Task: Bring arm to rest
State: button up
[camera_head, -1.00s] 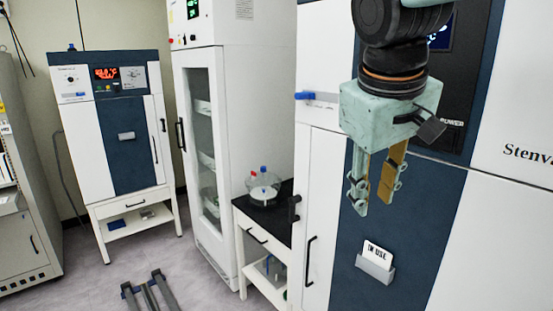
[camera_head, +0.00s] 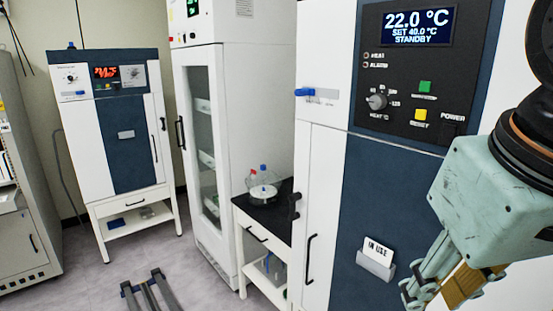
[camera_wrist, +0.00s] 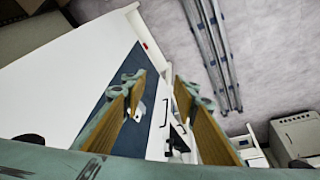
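My gripper (camera_head: 436,292) hangs at the lower right of the head view, in front of the large white and blue machine (camera_head: 345,185), partly cut off by the picture's edge. In the wrist view my gripper (camera_wrist: 158,84) has its two tan-padded fingers apart, with nothing between them. My arm runs out of the head view at the right. The machine's display (camera_head: 419,24) reads 22.0 °C, SET 40.0 °C, STANDBY.
An IN USE card (camera_head: 377,252) sits in a holder on the machine's front. A black-topped side table (camera_head: 243,206) carries glassware beside a tall glass-door cabinet (camera_head: 213,130). A smaller oven (camera_head: 125,155) stands farther left. Floor rails (camera_head: 150,295) run along open floor.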

jog(key=shift+m, duration=0.4)
jog(key=s, duration=0.1)
jog(key=s+f, duration=0.1)
jog(key=s, duration=0.1)
jog(key=s+f, duration=0.1)
jog(key=shift+s+a+f, duration=0.1)
jog(key=shift+s+a, duration=0.05)
jog(key=shift+s, duration=0.05)
